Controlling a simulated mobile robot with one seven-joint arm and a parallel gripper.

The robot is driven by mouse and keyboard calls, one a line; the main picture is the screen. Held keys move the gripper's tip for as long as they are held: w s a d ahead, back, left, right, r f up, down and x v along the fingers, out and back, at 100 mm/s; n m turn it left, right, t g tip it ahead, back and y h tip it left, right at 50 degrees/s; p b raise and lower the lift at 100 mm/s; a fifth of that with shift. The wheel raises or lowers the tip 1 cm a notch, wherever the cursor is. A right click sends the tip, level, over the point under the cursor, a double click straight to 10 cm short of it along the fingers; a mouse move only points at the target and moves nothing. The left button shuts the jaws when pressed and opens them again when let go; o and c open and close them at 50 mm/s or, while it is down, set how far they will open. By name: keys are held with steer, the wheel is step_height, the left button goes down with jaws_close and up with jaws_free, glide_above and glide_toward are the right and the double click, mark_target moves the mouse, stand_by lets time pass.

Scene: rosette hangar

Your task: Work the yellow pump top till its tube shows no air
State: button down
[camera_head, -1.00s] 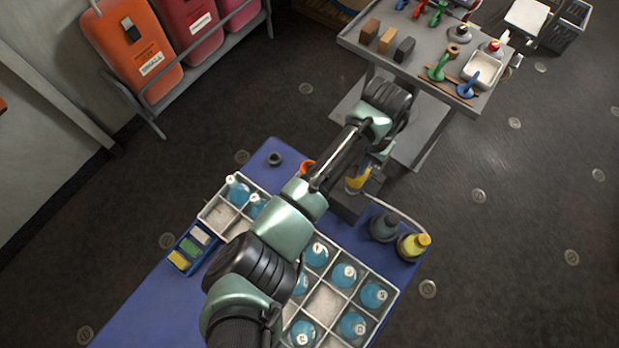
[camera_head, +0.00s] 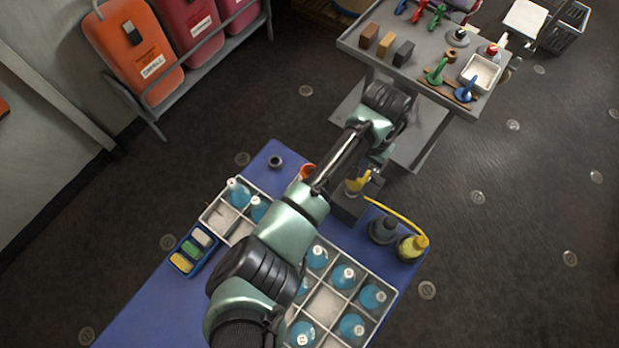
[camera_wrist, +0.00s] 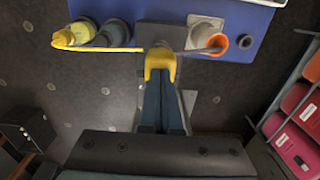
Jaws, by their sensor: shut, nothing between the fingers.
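The yellow pump top (camera_head: 358,183) sits on a dark block at the far edge of the blue table; it also shows in the wrist view (camera_wrist: 159,57). My gripper (camera_wrist: 160,78) is shut and empty, its fingertips at the pump top; whether they touch it I cannot tell. A tube (camera_head: 392,211) runs from the pump to a yellow-capped bottle (camera_head: 412,247) and looks yellow along its visible length. In the wrist view a second, grey tube (camera_wrist: 198,51) runs from the pump to an orange-rimmed cup (camera_wrist: 218,43). My arm partly hides the pump in the head view.
A dark bottle (camera_head: 383,229) stands beside the yellow one. White divided trays (camera_head: 325,300) hold several blue bottles. A small blue tray (camera_head: 192,250) holds coloured blocks. A grey cart (camera_head: 425,50) with tools stands beyond the table. Open floor lies to the right.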

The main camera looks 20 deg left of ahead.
step_height(320, 180, up, 8)
steer(key=p, duration=0.8)
steer(key=shift+r, duration=0.25)
stand_by(1.3)
